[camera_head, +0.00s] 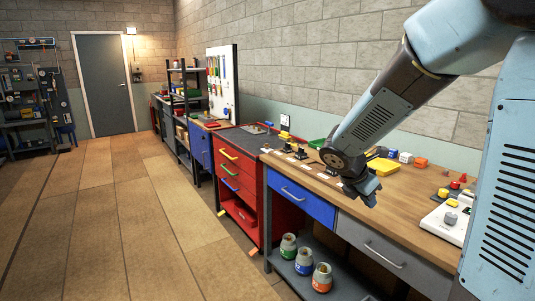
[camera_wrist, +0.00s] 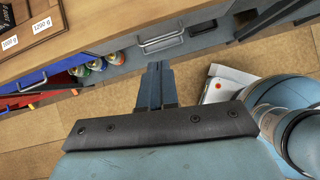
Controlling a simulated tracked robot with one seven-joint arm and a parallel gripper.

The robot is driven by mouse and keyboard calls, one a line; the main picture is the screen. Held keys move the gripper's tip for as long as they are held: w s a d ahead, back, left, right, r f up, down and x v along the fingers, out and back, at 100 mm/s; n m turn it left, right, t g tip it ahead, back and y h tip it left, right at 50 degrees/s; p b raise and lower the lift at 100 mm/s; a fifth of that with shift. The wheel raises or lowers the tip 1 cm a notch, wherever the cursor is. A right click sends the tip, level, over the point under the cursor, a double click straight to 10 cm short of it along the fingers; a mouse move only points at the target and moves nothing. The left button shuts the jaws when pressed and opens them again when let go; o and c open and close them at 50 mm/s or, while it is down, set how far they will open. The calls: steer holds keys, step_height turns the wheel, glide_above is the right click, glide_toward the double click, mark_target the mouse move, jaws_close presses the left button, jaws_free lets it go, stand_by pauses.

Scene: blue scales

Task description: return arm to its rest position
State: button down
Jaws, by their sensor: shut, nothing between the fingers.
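My gripper (camera_head: 368,190) is at the end of my blue arm, in front of the front edge of the wooden workbench (camera_head: 430,195) in the head view. In the wrist view my gripper (camera_wrist: 155,66) points toward the bench front, with its two fingers together and nothing between them. My upper arm reaches in from the top right of the head view. The fingers look clear of the bench's grey drawer handle (camera_wrist: 163,43).
Several jars (camera_head: 322,277) stand on the lower shelf. A white scale (camera_head: 448,222) sits on the bench at right. A red drawer cabinet (camera_head: 236,190) stands left of the bench, with its lowest drawer open. The floor (camera_head: 110,220) at left is clear.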

steer(key=s+a+r+m+t+y, duration=0.1)
steer(key=s+r+m, duration=0.4)
steer(key=s+m, duration=0.5)
steer(key=s+a+r+m+t+y, duration=0.1)
steer(key=s+a+r+m+y, duration=0.2)
steer(key=s+m, duration=0.8)
steer(key=shift+r+m+t+y, duration=0.3)
steer(key=shift+r+m+y, duration=0.7)
steer(key=shift+r+y, duration=0.5)
steer(key=shift+s+a+r, duration=0.1)
steer(key=shift+r, duration=0.05)
